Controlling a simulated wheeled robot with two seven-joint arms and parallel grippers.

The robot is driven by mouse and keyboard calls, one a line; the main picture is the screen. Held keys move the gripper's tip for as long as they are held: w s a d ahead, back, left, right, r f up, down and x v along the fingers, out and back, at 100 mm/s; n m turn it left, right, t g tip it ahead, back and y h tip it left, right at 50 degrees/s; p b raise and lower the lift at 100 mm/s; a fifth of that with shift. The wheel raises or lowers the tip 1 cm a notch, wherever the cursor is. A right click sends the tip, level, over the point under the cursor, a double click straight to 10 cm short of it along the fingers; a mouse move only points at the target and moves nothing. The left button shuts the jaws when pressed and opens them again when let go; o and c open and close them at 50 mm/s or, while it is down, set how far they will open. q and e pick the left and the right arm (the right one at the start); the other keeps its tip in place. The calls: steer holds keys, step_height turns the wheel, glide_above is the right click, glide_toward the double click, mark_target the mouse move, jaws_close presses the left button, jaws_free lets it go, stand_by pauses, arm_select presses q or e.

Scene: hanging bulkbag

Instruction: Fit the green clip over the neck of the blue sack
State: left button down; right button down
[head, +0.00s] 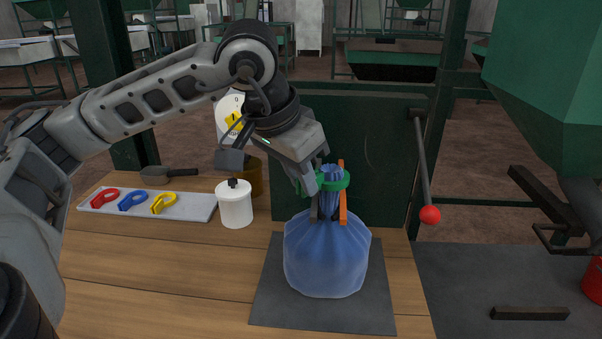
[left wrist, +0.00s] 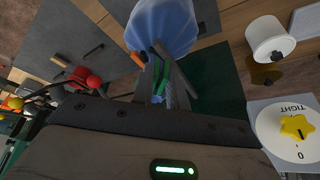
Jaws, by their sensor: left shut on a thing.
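The blue sack (head: 326,254) stands upright on a dark mat (head: 275,308), its gathered neck (head: 329,202) pointing up. The green clip (head: 338,181) is at the neck near its top, with blue showing above and below it. I cannot tell whether it fully encloses the neck. My left gripper (head: 308,186) reaches in from the upper left and is shut on the clip. In the left wrist view the clip (left wrist: 161,78) lies between the fingers, by the blue neck tip (left wrist: 157,99). Its far side is partly hidden. My right gripper is not in view.
An upright orange strip (head: 342,207) stands right beside the neck. A white lidded pot (head: 235,204) and a tray (head: 200,206) with red, blue and yellow clips are to the left. A red-knobbed lever (head: 423,165) hangs at right. The front left wooden tabletop is clear.

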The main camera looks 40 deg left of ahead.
mark_target(299, 191)
arm_select(q)
steer(key=shift+f+b, duration=0.4)
steer(key=shift+f, duration=0.2)
steer(key=shift+f+b, duration=1)
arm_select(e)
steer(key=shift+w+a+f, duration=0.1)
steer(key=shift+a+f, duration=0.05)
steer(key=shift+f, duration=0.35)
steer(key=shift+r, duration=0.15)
arm_select(q)
steer(key=c, duration=1.3)
jaws_free()
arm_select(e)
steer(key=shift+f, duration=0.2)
arm_select(q)
steer(key=o, duration=0.6)
steer(key=shift+c, duration=0.2)
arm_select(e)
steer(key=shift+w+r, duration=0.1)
